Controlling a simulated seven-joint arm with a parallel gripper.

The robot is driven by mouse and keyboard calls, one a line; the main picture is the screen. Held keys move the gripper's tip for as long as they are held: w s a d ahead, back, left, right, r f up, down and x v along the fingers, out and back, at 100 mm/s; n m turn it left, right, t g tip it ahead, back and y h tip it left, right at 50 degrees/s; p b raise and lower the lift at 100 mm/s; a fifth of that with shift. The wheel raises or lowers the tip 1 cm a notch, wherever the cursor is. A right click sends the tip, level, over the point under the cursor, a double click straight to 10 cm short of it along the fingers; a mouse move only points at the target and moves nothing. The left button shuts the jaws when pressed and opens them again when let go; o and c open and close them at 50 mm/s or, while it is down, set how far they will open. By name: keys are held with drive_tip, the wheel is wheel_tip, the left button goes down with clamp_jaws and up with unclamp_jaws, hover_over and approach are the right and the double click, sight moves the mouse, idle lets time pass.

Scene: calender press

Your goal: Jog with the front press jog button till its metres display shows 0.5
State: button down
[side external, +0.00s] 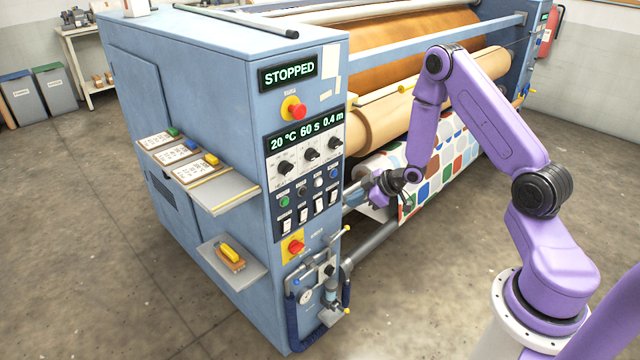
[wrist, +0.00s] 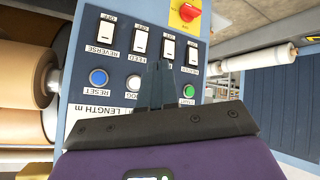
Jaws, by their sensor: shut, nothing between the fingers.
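The metres display (side external: 333,117) on the front press panel reads 0.4 m, beside 20 °C and 60 s. The white jog button (wrist: 131,82) shows in the wrist view between the blue reset button (wrist: 98,77) and my fingers; its label is partly covered. In the side view the jog button (side external: 318,183) is also visible in the button row. My gripper (wrist: 160,68) is shut and empty, pointing at the panel beside the jog button. Its fingers cover the area between the jog and green start (wrist: 188,91) buttons. I cannot tell whether they touch the panel.
The upper display (side external: 288,75) reads STOPPED. Several white switches stand below the button row. The patterned fabric (side external: 440,165) and rollers are close beside my gripper.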

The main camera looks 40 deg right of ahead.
drive_tip(key=w, duration=0.8)
drive_tip(key=shift+w, duration=0.4)
drive_tip(key=shift+w, duration=0.2)
idle(2.0)
drive_tip(key=shift+w, duration=0.2)
drive_tip(key=shift+w, duration=0.4)
idle(1.5)
drive_tip(key=shift+s, duration=0.8)
drive_tip(key=shift+s, duration=2.5)
